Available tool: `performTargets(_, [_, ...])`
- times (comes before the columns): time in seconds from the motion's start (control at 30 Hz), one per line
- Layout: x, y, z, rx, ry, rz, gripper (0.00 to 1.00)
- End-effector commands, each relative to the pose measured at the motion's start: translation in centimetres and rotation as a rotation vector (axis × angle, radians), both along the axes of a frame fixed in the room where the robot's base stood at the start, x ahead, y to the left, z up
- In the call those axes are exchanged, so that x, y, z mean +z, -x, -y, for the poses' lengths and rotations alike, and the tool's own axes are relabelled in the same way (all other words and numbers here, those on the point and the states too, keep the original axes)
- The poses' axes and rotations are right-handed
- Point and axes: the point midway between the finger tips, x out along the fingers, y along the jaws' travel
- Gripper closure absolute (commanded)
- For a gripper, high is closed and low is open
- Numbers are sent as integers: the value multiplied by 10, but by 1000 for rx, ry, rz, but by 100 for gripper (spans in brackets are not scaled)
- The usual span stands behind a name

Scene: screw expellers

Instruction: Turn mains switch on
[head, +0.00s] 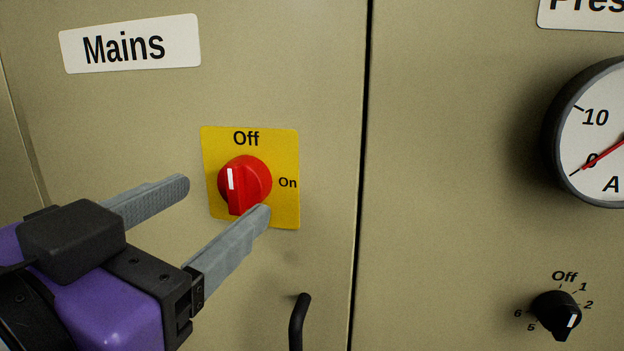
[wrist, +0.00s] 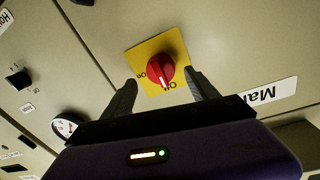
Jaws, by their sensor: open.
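The mains switch is a red rotary knob (head: 244,184) on a yellow plate (head: 285,212) marked "Off" at the top and "On" at the right. The knob's white mark points up, toward "Off". A "Mains" label (head: 130,44) is above it. My gripper (head: 226,198) is open, with one finger to the left of the knob and the other low at its right, overlapping its lower edge in the head view. In the wrist view the knob (wrist: 161,70) lies between and beyond the two open fingertips (wrist: 161,83). I cannot tell whether a finger touches it.
A black handle (head: 299,322) sticks out below the plate, near the dark seam between panels. On the right panel are an ammeter (head: 600,130) with its needle near 0 and a black selector knob (head: 557,313) with numbers around it.

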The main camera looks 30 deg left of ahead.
Motion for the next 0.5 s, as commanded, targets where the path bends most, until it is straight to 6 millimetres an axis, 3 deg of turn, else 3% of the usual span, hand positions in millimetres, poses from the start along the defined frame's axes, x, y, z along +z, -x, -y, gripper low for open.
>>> performTargets(0.2, [1,-27,-4,0,2,-1,32])
performTargets(0.5, [-1,-36,-5,1,1,0,32])
